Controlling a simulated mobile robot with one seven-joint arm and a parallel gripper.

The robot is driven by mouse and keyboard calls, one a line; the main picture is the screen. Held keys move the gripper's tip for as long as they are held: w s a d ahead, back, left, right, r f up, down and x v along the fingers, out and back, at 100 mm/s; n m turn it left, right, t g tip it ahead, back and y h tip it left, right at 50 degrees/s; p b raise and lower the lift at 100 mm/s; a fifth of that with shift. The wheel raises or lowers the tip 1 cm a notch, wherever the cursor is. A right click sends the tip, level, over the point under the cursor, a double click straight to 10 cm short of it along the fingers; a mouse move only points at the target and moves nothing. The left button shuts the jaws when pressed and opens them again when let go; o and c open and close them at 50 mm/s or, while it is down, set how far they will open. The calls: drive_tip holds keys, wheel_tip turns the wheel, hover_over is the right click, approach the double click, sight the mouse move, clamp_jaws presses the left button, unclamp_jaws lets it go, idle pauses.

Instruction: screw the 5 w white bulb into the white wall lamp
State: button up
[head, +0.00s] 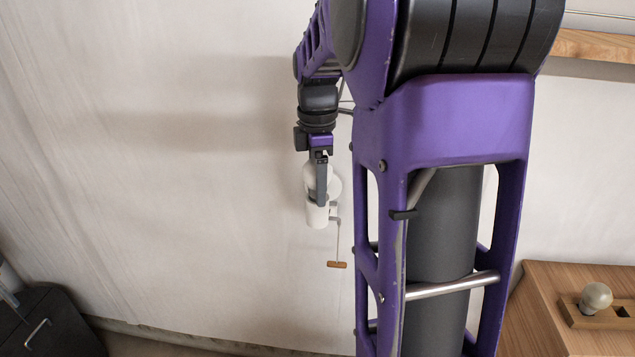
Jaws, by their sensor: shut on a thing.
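The white wall lamp (317,215) is on the pale wall near the picture's middle, its cup-shaped socket showing below my gripper. My gripper (321,196) points down right at the top of this socket, its fingers shut. A rounded white shape shows at the fingers, which I take as the white bulb (309,181). The fingers hide much of it, and it blends with the white lamp behind. I cannot tell how deep the bulb sits in the socket, and no wattage marking is readable.
A pull cord with a wooden handle (337,264) hangs beside the lamp. Another pale bulb (596,296) stands in a wooden holder (570,314) on a wooden cabinet (530,300) at right. A black case (50,325) is at lower left. The wall left of the lamp is clear.

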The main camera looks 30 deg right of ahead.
drive_tip(key=m+p, duration=0.1)
drive_tip(key=m, duration=0.3)
drive_tip(key=m+p, duration=0.1)
drive_tip(key=m, duration=0.3)
drive_tip(key=o, duration=0.8)
drive_tip(key=shift+m, duration=0.5)
drive_tip(key=o, duration=0.4)
drive_tip(key=shift+o, duration=0.2)
